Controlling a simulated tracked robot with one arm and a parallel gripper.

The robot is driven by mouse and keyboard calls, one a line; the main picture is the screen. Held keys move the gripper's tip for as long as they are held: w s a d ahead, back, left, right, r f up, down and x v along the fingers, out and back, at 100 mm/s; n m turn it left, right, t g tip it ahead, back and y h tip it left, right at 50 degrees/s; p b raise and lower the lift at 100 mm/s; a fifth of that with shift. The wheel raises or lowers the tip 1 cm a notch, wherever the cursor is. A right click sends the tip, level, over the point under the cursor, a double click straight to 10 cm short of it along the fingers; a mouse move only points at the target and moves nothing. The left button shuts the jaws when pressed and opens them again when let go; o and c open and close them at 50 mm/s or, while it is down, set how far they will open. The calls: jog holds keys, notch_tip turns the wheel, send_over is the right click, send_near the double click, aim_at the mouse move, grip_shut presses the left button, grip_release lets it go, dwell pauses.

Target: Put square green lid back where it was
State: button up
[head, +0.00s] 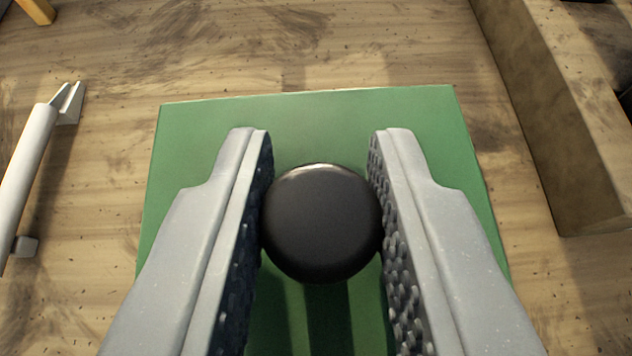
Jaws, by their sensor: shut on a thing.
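The square green lid (312,112) lies flat in the middle of the head view, with a round black knob (322,222) on top of it. My gripper (320,215) is above the lid with one grey, dark-padded finger on each side of the knob. The fingers are shut on the knob and touch it left and right. The near part of the lid is hidden by the fingers. I cannot tell whether the lid rests on the wooden surface or is held a little above it.
A white tube on a small stand (25,170) is at the left on the wooden surface (270,45). A wooden block or ledge (560,120) runs along the right. An orange-yellow piece (37,10) shows at the top left. The surface beyond the lid is clear.

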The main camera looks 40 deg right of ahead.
jog(key=shift+f, duration=0.15)
jog(key=o, duration=1)
jog(key=shift+r+p, duration=0.9)
jog(key=shift+p, duration=0.25)
jog(key=v, duration=1.1)
jog(key=shift+s+a, duration=0.3)
jog(key=shift+s, duration=0.1)
jog(key=s+d+r+n+t+y, duration=0.2)
jog(key=s+r, duration=0.3)
jog(key=r, duration=0.7)
jog(key=s+d+r+n+t+y, duration=0.2)
jog(key=s+r, duration=0.4)
jog(key=r, duration=0.7)
jog(key=s+d+r+n+t+y, duration=0.2)
jog(key=s+r+n+y, duration=0.1)
jog(key=r, duration=1)
jog(key=shift+s+d+n+y, duration=0.1)
jog(key=shift+s+n+y, duration=0.35)
jog(key=shift+s, duration=0.9)
